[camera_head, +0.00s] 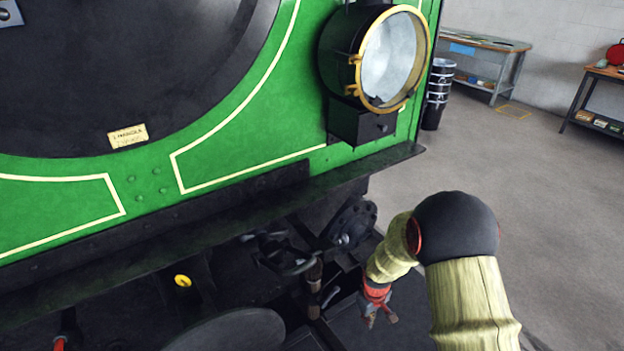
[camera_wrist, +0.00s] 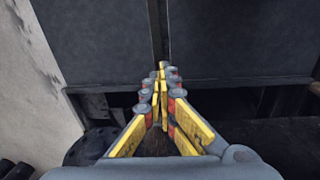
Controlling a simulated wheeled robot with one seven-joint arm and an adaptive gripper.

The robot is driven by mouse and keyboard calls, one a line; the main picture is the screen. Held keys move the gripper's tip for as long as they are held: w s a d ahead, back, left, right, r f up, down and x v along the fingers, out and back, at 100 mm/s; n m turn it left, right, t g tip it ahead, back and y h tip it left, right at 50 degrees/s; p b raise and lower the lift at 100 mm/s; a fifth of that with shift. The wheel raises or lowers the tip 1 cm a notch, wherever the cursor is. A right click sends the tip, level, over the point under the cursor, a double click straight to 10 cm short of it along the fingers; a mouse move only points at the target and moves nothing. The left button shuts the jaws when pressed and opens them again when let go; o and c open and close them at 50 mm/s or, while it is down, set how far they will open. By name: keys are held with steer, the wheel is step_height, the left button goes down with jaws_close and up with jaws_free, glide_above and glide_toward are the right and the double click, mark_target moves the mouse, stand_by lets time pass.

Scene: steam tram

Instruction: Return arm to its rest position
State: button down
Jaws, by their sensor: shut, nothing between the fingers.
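My gripper (camera_wrist: 160,78) shows in the wrist view with its yellow and red finger links drawn together at the tips. It is shut and holds nothing. In the head view my gripper (camera_head: 378,318) is low, right of centre, at the end of my arm. The arm is bent, with a dark round joint and yellowish covers. The gripper hangs beside the dark parts under the front of the green tram (camera_head: 250,110). I cannot tell whether it touches them. In the wrist view a dark panel with a vertical seam lies beyond the fingertips.
A round headlamp (camera_head: 392,58) with a brass rim juts from the tram's front. A dark buffer beam and a coupling (camera_head: 285,258) are below. Black bins (camera_head: 438,92), a workbench (camera_head: 485,45) and another table (camera_head: 600,72) stand behind. The grey floor at right is clear.

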steer(key=s+r+m+t+p, duration=0.1)
steer(key=s+r+m, duration=0.1)
steer(key=s+r, duration=0.6)
steer(key=s+r+m+t, duration=0.2)
steer(key=s+r, duration=0.7)
steer(key=r, duration=1.1)
steer(key=s+d+r+m+t+p, duration=0.1)
steer(key=s+r+m, duration=0.1)
steer(key=s+r, duration=0.6)
step_height(320, 180, up, 6)
steer(key=shift+s+r+t+y+p, duration=0.2)
steer(key=shift+s+t+y+p, duration=0.1)
steer(key=shift+s, duration=0.1)
steer(key=shift+a, duration=0.15)
